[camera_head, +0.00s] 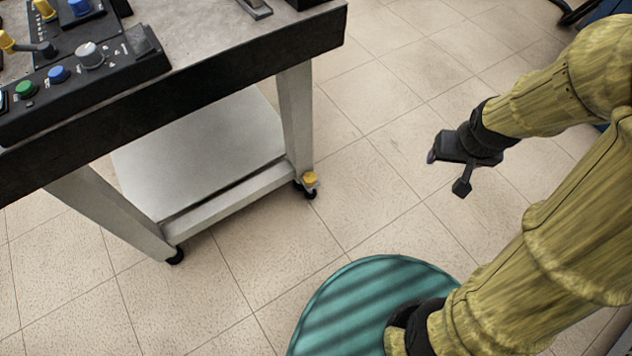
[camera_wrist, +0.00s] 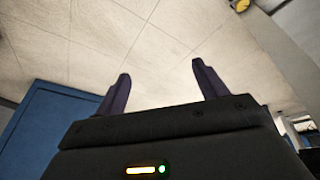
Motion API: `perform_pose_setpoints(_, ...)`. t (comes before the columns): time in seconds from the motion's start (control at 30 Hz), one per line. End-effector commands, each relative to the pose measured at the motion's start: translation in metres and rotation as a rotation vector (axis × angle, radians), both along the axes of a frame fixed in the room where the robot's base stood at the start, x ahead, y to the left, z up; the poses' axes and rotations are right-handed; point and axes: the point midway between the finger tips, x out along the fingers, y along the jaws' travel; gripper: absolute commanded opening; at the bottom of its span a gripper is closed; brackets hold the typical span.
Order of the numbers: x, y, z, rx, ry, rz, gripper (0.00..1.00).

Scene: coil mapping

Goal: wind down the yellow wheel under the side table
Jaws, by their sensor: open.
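The small yellow wheel (camera_head: 310,179) sits low on the near right leg of the side table (camera_head: 297,118), just above a black caster. My gripper (camera_head: 446,172) is to the right of that leg in the head view, apart from it, with bare floor between. In the wrist view the two dark fingers of my gripper (camera_wrist: 160,75) stand wide apart with nothing between them. A yellow piece at the top edge there, beside a grey post, looks like the yellow wheel (camera_wrist: 241,4), mostly cut off by the frame.
The table's dark-edged top carries a control panel (camera_head: 90,75) with coloured knobs at left. A pale lower shelf (camera_head: 205,150) lies between the legs. A teal striped round shape (camera_head: 350,300) is at the bottom. A blue cabinet (camera_wrist: 45,125) stands left in the wrist view. Tiled floor is clear right of the table.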

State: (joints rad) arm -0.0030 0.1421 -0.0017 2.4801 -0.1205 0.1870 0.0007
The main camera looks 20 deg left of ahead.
Motion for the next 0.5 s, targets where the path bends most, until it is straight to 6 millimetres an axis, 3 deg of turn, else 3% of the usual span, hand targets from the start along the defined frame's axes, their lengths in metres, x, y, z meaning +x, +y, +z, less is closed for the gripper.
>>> perform_pose_setpoints(0.03,0.020,-0.001,-0.021,-0.013,-0.025,0.036,0.71)
perform_pose_setpoints(0.2,0.086,0.002,-0.070,-0.043,-0.143,0.187,0.71)
perform_pose_setpoints(0.5,0.172,0.032,-0.171,-0.007,-0.348,0.466,0.71)
